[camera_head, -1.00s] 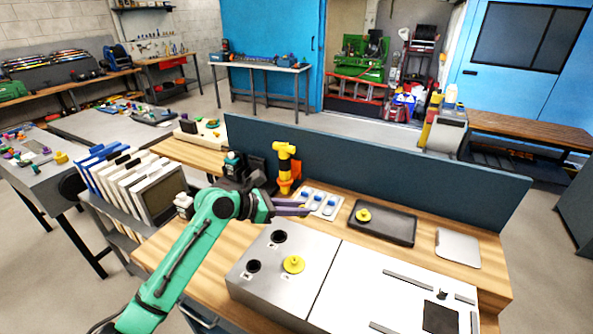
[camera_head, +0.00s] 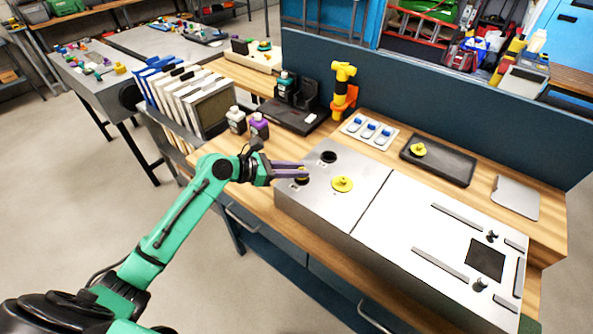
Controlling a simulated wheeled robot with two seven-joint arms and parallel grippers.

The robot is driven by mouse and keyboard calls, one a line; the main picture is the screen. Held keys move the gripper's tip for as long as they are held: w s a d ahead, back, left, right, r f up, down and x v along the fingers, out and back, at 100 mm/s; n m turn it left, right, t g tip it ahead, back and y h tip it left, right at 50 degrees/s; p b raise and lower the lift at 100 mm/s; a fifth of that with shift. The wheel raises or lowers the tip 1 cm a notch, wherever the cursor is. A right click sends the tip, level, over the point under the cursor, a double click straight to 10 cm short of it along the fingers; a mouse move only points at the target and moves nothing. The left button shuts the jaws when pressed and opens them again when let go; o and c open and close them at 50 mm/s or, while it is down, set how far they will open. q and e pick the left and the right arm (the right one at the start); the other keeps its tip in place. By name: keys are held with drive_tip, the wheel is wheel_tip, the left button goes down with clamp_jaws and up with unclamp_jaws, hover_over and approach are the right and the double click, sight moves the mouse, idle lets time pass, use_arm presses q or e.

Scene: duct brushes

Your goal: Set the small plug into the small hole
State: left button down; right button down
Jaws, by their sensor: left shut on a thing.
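My left gripper (camera_head: 303,171) is shut on a small yellow plug (camera_head: 302,179), which is mostly hidden by the fingers. It is over the near-left hole of the metal box, and the fingers hide much of that hole. I cannot tell whether the plug is in the hole or just above it. Another dark hole (camera_head: 328,157) lies open farther back on the box top (camera_head: 335,206). A larger yellow plug (camera_head: 342,184) sits on the box to the right of my gripper. My right gripper is not in view.
A yellow plug (camera_head: 418,149) lies on a black tray (camera_head: 438,160) at the back. A white tray with blue-topped items (camera_head: 369,132), a yellow-and-orange tool (camera_head: 344,88) and a purple bottle (camera_head: 259,126) stand behind. A blue panel (camera_head: 450,110) closes the back.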

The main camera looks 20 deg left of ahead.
use_arm(q)
drive_tip(key=shift+f, duration=0.45)
drive_tip(key=shift+w+d, duration=0.1)
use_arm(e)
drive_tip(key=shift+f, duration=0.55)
use_arm(q)
drive_tip(key=shift+r, duration=0.1)
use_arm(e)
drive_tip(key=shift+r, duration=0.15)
use_arm(q)
drive_tip(key=shift+p, duration=0.55)
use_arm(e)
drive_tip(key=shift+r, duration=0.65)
use_arm(q)
drive_tip(key=shift+p, duration=0.75)
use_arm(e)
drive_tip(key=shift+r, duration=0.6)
